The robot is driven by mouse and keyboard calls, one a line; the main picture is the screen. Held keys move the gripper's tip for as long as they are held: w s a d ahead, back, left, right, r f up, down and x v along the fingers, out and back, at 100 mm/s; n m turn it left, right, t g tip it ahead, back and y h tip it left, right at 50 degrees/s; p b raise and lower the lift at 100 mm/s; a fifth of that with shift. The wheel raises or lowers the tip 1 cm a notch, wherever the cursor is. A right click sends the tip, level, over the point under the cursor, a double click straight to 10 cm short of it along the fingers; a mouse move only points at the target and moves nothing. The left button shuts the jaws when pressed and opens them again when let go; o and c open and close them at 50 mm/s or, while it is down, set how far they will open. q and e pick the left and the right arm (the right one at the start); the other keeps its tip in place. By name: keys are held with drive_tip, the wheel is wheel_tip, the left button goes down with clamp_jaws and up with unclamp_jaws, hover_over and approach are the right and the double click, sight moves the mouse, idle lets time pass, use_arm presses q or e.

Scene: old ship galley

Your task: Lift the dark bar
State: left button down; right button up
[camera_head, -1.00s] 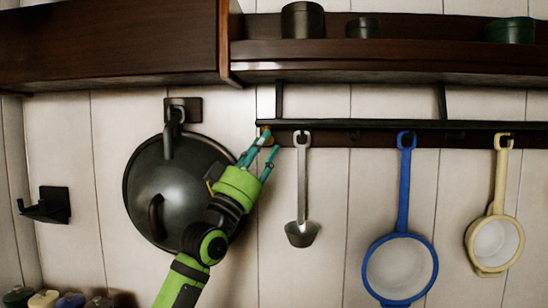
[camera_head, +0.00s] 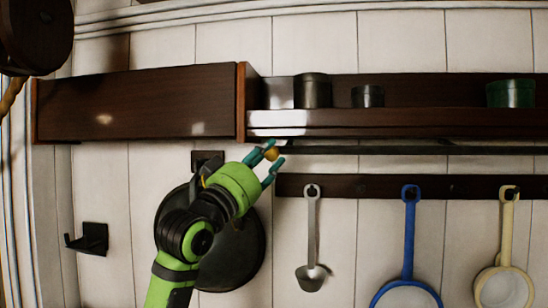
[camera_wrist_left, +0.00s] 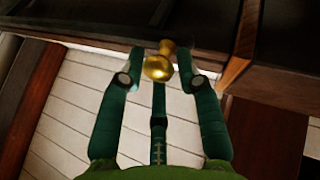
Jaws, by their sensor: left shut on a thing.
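The dark bar (camera_head: 400,149) runs level just under the shelf and above the dark hook board. A small brass knob (camera_head: 271,154) sits at its left end. My left gripper (camera_head: 275,152) is shut on this knob, with its teal fingers around it. The left wrist view shows the brass knob (camera_wrist_left: 158,66) between the fingertips, with dark wood behind it. My right gripper is in neither view.
The shelf (camera_head: 400,119) above holds dark tins (camera_head: 313,91) and a green tin (camera_head: 511,94). A steel ladle (camera_head: 312,235), a blue-rimmed pan (camera_head: 409,235) and a cream pan (camera_head: 506,235) hang from the hook board (camera_head: 380,187). A dark lid (camera_head: 240,250) hangs behind my arm.

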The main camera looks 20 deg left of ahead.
use_arm(q)
drive_tip(key=shift+s+a+r+n+g+y+p, duration=0.2)
drive_tip(key=shift+r+n+g+y+p, duration=0.15)
drive_tip(key=shift+r+p, duration=0.45)
drive_tip(key=shift+s+a+r+n+g+y+p, duration=0.1)
drive_tip(key=shift+s+r+n+g+y+p, duration=0.25)
drive_tip(key=shift+r+p, duration=0.45)
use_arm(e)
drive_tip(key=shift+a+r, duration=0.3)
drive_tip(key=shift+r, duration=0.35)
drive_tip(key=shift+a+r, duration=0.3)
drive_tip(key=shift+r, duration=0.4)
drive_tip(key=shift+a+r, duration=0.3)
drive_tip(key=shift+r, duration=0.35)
use_arm(q)
drive_tip(key=shift+w+r, duration=0.1)
drive_tip(key=shift+w, duration=0.05)
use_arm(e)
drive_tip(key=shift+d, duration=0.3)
use_arm(q)
drive_tip(key=c, duration=0.9)
unclamp_jaws()
drive_tip(key=shift+d, duration=0.1)
drive_tip(key=shift+c, duration=0.2)
drive_tip(key=shift+w+d+f, duration=0.15)
drive_tip(key=shift+d+f, duration=0.05)
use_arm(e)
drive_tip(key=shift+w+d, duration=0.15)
